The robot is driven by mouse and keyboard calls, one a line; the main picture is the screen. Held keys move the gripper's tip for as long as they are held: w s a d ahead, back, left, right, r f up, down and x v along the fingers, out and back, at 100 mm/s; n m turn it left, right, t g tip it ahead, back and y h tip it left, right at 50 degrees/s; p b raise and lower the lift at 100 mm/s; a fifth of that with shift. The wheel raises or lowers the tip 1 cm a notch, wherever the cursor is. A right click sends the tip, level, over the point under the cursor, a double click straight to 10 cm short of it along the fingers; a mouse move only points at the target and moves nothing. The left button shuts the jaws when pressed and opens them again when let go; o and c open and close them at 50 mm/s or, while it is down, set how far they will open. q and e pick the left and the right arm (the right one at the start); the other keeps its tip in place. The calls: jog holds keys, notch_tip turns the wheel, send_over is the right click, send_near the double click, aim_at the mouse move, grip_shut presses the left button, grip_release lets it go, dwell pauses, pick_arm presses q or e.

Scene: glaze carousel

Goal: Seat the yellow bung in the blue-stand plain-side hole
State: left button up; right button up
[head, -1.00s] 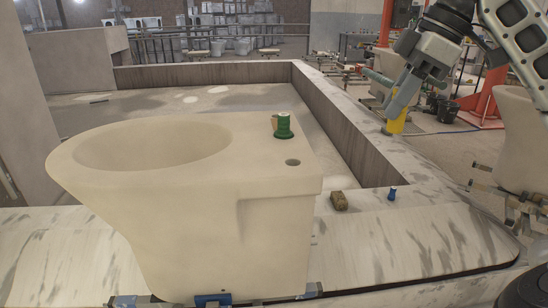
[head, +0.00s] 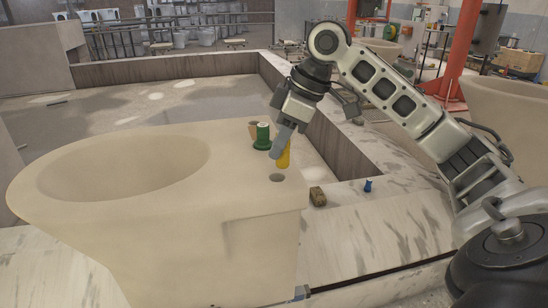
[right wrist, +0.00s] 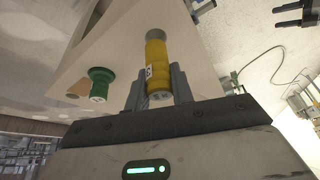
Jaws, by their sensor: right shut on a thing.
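The yellow bung (head: 284,155) is held upright, slightly tilted, in my right gripper (head: 282,142), whose fingers are shut on it. In the head view its lower end is just above and behind the open front hole (head: 277,178) in the cream toilet casting's (head: 190,215) rear ledge. In the right wrist view the yellow bung (right wrist: 158,70) points towards that grey hole (right wrist: 155,34), with a gap hard to judge. A green bung (head: 262,136) stands on the ledge beside a second hole (right wrist: 80,90). A blue stand part (head: 301,292) shows low by the casting. My left gripper is not in view.
A brown block (head: 317,197) and a small blue piece (head: 367,185) lie on the marbled surface right of the casting. A raised border wall (head: 330,140) runs behind them. The green bung stands close to my right gripper.

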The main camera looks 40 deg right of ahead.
jog(key=shift+w+a+f, duration=0.15)
jog(key=shift+f, duration=0.1)
jog(key=x, duration=0.3)
jog(key=shift+f+b, duration=0.3)
jog(key=shift+s+f, duration=0.35)
jog(key=shift+s, duration=0.05)
grip_shut()
jog(key=o, duration=0.6)
grip_release()
jog(key=o, duration=0.4)
jog(key=shift+w+f, duration=0.1)
jog(key=shift+f, duration=0.05)
jog(key=shift+w, duration=0.15)
